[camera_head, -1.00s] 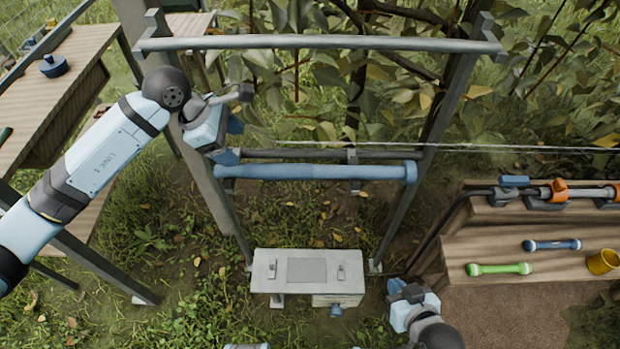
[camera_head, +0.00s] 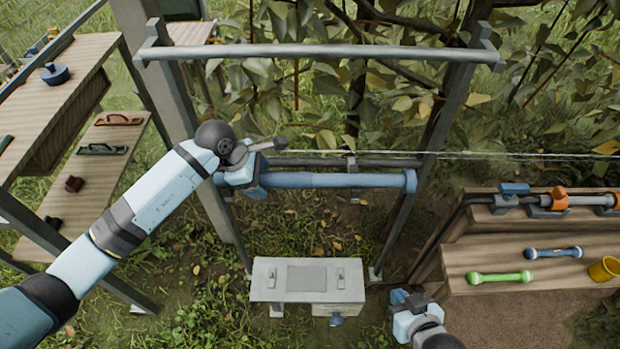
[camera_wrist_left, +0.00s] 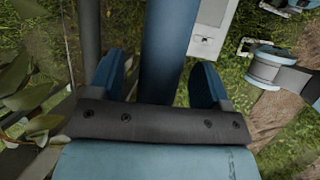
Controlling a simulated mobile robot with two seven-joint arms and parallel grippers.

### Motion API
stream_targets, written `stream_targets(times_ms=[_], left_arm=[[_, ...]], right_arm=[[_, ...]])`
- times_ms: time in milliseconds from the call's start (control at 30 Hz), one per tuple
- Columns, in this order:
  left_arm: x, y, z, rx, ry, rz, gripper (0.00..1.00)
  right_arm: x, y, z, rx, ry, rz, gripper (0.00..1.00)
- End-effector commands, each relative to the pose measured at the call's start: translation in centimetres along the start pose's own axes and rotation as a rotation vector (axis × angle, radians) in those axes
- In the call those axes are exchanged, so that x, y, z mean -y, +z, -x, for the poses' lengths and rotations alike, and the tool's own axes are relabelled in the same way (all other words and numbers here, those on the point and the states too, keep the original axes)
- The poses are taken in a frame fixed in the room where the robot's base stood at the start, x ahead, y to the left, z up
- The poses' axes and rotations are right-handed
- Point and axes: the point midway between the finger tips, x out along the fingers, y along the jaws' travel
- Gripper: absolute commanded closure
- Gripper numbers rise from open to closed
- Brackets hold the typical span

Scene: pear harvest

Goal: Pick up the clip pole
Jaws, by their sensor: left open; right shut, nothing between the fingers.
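The long blue pole (camera_head: 335,180), which I take to be the clip pole, lies level across the grey frame in the head view. My left gripper (camera_head: 257,183) is at its left end. In the left wrist view the blue pole (camera_wrist_left: 168,45) runs between the two spread blue fingers of my left gripper (camera_wrist_left: 160,80), with gaps on both sides. My right gripper (camera_head: 399,297) is low, right of the white box, shut and empty.
A grey crossbar (camera_head: 320,52) spans the frame above the pole. The white box (camera_head: 270,290) stands below. At right, a wooden bench (camera_head: 465,258) holds a green bar (camera_head: 500,278), a blue bar (camera_head: 553,252) and a yellow cup (camera_head: 604,269). Wooden shelves (camera_head: 40,85) stand at left.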

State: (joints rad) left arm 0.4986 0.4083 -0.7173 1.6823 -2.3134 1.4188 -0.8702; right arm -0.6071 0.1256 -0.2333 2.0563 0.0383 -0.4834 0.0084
Motion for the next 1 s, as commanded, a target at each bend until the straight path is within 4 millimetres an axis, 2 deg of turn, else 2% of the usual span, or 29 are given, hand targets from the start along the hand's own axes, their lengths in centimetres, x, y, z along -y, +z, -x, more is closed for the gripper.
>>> stream_targets(times_ms=[100, 333, 500, 600, 867, 1000], left_arm=[[0.0, 0.0, -0.9, 0.001, 0.0, 0.0, 0.29], [0.0, 0.0, -1.0, 0.0, 0.001, -0.001, 0.29], [0.0, 0.0, -0.9, 0.0, 0.001, -0.001, 0.68], [0.0, 0.0, -0.9, 0.0, 0.0, -0.001, 0.88], [-0.1, 0.1, -0.7, 0.001, 0.002, -0.001, 0.88], [-0.5, 0.7, 1.0, 0.0, 0.005, -0.003, 0.88]], right_arm=[[0.1, 0.0, 0.0, 0.0, -0.001, -0.004, 1.0], [0.4, -0.1, -0.1, -0.002, -0.002, -0.011, 1.0], [0.5, -0.1, -0.1, -0.003, -0.003, -0.013, 1.0], [0.5, -0.2, -0.1, -0.005, -0.002, -0.013, 1.0], [0.2, -0.5, -0.1, -0.009, -0.002, -0.005, 1.0], [0.0, -0.5, -0.1, -0.008, -0.001, 0.003, 1.0]])
